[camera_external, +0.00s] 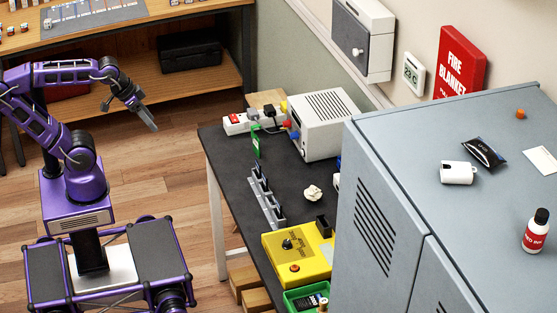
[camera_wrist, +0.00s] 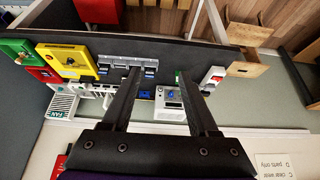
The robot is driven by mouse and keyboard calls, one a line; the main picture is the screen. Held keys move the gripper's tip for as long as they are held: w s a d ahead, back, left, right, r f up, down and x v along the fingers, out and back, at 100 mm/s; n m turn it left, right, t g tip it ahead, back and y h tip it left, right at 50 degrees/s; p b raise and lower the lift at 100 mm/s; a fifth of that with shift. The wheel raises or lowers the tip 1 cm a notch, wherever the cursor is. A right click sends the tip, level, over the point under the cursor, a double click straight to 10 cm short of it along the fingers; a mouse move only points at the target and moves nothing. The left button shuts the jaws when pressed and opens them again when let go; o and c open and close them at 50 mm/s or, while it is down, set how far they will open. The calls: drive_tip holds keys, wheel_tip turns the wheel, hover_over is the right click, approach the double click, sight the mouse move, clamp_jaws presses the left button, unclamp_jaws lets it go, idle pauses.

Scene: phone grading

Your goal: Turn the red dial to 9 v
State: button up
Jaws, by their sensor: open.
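The white power-supply box (camera_external: 322,124) with a vented top stands at the back of the dark workbench (camera_external: 225,150). Small red (camera_external: 294,135) and blue (camera_external: 286,123) parts show on its left-facing front; they are too small for me to read any pointer or scale. In the wrist view the box (camera_wrist: 167,113) shows between my fingers with a blue part on its face; I cannot make out a red dial there. My gripper (camera_external: 151,125) is open and empty, in the air left of the bench and apart from the box. Its two fingers (camera_wrist: 158,74) show in the wrist view.
A power strip (camera_external: 240,123) with plugs and cables lies beside the box. A green card (camera_external: 256,142), a grey rack (camera_external: 264,197), crumpled paper (camera_external: 313,192) and a yellow tester (camera_external: 300,252) are on the bench. A tall grey cabinet (camera_external: 400,180) stands at the right. Open floor separates my arm from the bench.

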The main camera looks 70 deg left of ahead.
drive_tip(key=w+a+r+n+g+y, duration=0.1)
drive_tip(key=w+a+r+n+y, duration=0.2)
drive_tip(key=w+r+n, duration=0.55)
drive_tip(key=w+a+r+n+y, duration=0.3)
drive_tip(key=w+n, duration=0.2)
drive_tip(key=w, duration=0.7)
drive_tip(key=w+a+r+n+t+h, duration=0.25)
drive_tip(key=w+a+r+n, duration=0.25)
drive_tip(key=a+r+n, duration=0.45)
drive_tip(key=n+g+h+p, duration=0.2)
drive_tip(key=n+g+p, duration=0.1)
drive_tip(key=n, duration=0.9)
approach(287, 124)
drive_tip(key=shift+t, duration=0.25)
drive_tip(key=x, duration=0.5)
drive_tip(key=s+a+x, duration=0.1)
drive_tip(key=x, duration=0.2)
drive_tip(key=shift+w+f, duration=0.1)
drive_tip(key=shift+f, duration=0.2)
